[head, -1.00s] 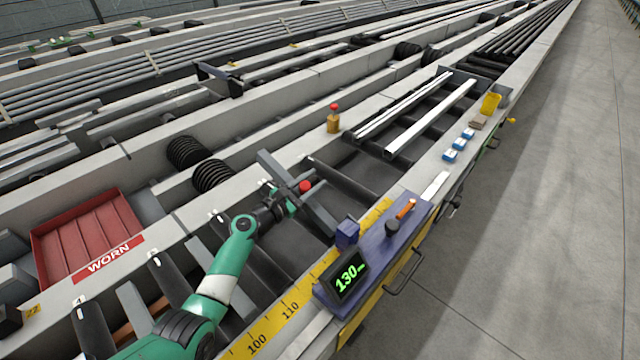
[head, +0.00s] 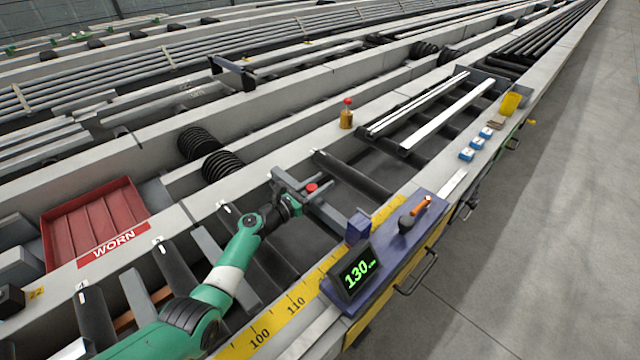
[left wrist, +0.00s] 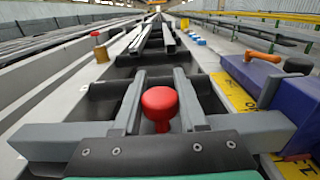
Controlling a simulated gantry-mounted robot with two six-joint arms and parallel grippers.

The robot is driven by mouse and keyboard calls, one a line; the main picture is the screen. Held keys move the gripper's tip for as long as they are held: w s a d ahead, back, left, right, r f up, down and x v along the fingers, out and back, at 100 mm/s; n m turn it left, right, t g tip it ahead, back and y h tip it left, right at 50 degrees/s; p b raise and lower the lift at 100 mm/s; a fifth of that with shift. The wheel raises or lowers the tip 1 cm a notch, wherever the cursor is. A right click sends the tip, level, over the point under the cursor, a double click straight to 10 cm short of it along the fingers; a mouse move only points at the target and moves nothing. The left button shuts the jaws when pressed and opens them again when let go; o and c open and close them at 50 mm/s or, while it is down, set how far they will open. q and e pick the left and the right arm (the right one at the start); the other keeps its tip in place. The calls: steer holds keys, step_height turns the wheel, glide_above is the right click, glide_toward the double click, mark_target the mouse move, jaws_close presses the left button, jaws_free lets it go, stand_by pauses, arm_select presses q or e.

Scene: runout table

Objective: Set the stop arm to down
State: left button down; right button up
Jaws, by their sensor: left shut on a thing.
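The stop arm's red knob (head: 312,188) shows over the roller bed, left of the purple stop carriage (head: 384,262). In the left wrist view the knob (left wrist: 160,104) stands upright between my two grey fingers. My left gripper (head: 308,192) is shut on this knob, its arm coming in from the lower left. The rest of the stop arm is hidden behind the fingers and jaw blocks, so its exact angle cannot be told. The carriage display (head: 357,270) reads 130. My right gripper is not in view.
A yellow scale (head: 283,308) runs along the table's near edge. An orange handle (head: 422,205) stands on the carriage. A red tray marked WORN (head: 92,222) sits at the left. A small amber post with a red top (head: 346,116) and light metal bars lie beyond.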

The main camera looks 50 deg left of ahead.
arm_select(q)
steer(key=shift+f, duration=0.25)
steer(key=shift+c, duration=2.2)
jaws_free()
steer(key=shift+r, duration=0.1)
steer(key=shift+s+r+p, duration=0.1)
steer(key=shift+s+p, duration=0.2)
steer(key=shift+p, duration=0.05)
steer(key=s+p, duration=0.5)
steer(key=s, duration=0.6)
steer(key=shift+d, duration=0.15)
